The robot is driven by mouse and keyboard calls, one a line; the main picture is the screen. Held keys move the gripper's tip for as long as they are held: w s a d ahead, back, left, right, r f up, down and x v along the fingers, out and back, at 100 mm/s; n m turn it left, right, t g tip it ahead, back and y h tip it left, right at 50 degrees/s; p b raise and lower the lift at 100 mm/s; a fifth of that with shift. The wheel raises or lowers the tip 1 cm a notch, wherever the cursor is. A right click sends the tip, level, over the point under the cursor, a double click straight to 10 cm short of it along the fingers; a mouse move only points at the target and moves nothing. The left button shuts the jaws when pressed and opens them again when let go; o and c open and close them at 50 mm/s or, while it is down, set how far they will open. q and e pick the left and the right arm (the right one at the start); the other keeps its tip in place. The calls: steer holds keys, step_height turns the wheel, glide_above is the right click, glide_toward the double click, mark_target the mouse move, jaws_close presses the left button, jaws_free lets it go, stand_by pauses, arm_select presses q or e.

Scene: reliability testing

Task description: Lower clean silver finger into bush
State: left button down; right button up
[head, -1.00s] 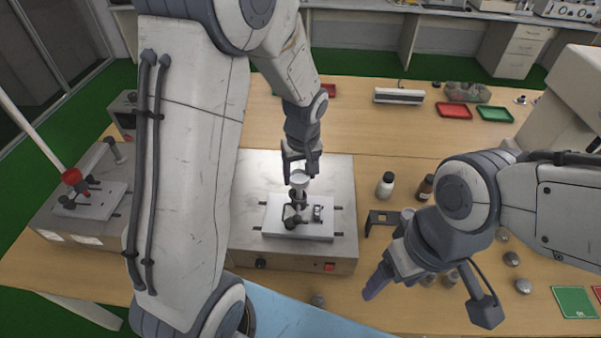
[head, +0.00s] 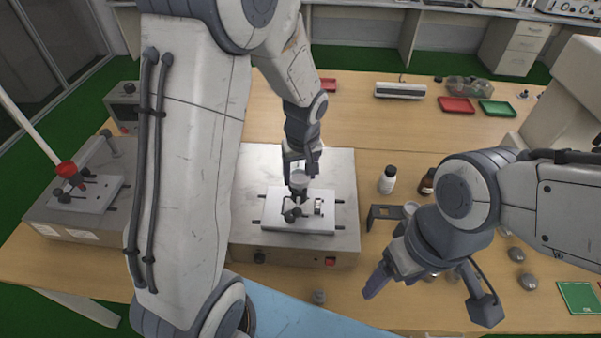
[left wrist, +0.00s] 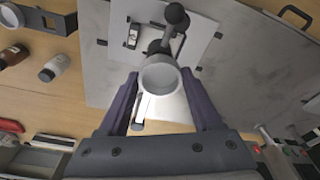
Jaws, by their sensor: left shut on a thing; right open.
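My left gripper (head: 300,166) is shut on a pale silver round piece, the silver finger (head: 299,180), above the fixture on a white plate (head: 325,227). In the left wrist view the round end of the silver finger (left wrist: 160,76) sits between the fingertips. Dark clamp parts (head: 290,213) of the fixture show just below it. The bush cannot be made out; the held piece and the clamp parts cover that spot, so I cannot tell whether the finger has entered it. My right gripper (head: 420,285) is open and empty above the table's front right.
The white plate lies on a metal box (head: 250,225) with a red switch. A white bottle (head: 387,180), a brown bottle (head: 427,182) and a black bracket (head: 380,214) stand to its right. Red (head: 456,104) and green (head: 497,109) trays lie at the back right.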

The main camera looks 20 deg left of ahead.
arm_select(q)
steer(key=shift+f+b, duration=0.6)
steer(key=shift+f, duration=0.05)
jaws_free()
stand_by(0.4)
steer(key=shift+s+d+r+p, duration=0.1)
steer(key=shift+s+r+p, duration=0.05)
steer(key=shift+r+p, duration=0.9)
steer(key=shift+s+d+r+p, duration=0.1)
steer(key=shift+r+p, duration=0.65)
steer(key=shift+r, duration=0.55)
steer(key=shift+s+d+r+p, duration=0.1)
steer(key=shift+s+r+p, duration=0.05)
steer(key=shift+r+p, duration=0.9)
steer(key=shift+r, duration=0.1)
